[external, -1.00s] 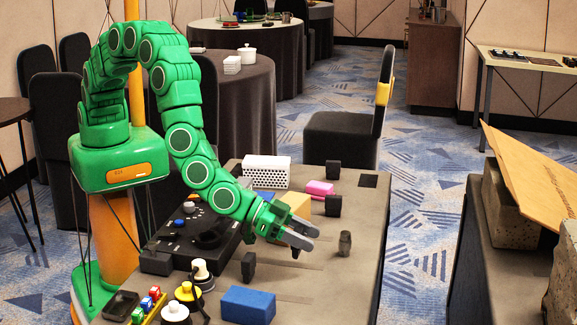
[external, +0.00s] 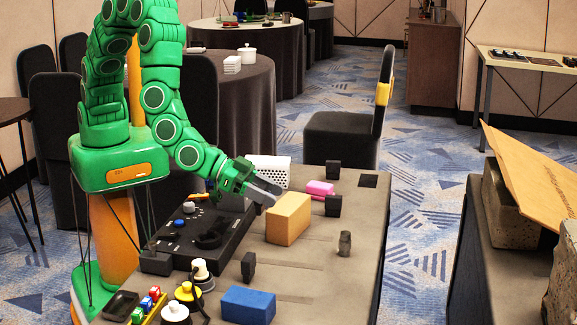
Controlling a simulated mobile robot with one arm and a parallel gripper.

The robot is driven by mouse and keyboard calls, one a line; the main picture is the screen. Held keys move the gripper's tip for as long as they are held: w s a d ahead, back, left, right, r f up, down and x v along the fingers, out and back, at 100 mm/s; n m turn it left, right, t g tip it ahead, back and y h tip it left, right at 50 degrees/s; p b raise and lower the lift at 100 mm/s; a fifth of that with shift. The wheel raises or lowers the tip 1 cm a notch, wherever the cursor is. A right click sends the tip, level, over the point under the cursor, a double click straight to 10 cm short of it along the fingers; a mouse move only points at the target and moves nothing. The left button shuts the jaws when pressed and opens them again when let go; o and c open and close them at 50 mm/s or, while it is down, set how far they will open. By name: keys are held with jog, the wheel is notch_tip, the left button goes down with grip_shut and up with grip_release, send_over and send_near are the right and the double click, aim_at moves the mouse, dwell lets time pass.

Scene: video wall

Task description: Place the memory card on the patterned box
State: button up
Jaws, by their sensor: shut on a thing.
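The patterned box (external: 268,167), white with dark dots, stands at the far side of the table. My gripper (external: 268,191) is in front of it, at the level of the tan block's top, with its fingers pointing right. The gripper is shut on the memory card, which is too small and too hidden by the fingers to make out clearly. The gripper partly hides the lower front of the patterned box.
A tan block (external: 288,219) stands close to the fingertips. A black control panel (external: 205,235) is on the left. A pink item (external: 319,188), dark blocks (external: 333,206), a small grey jar (external: 344,243) and a blue block (external: 248,305) stand around. The table's right side is mostly clear.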

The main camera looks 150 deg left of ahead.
jog(key=shift+s+d+r, duration=0.1)
jog(key=shift+s+r, duration=0.1)
jog(key=shift+s, duration=0.2)
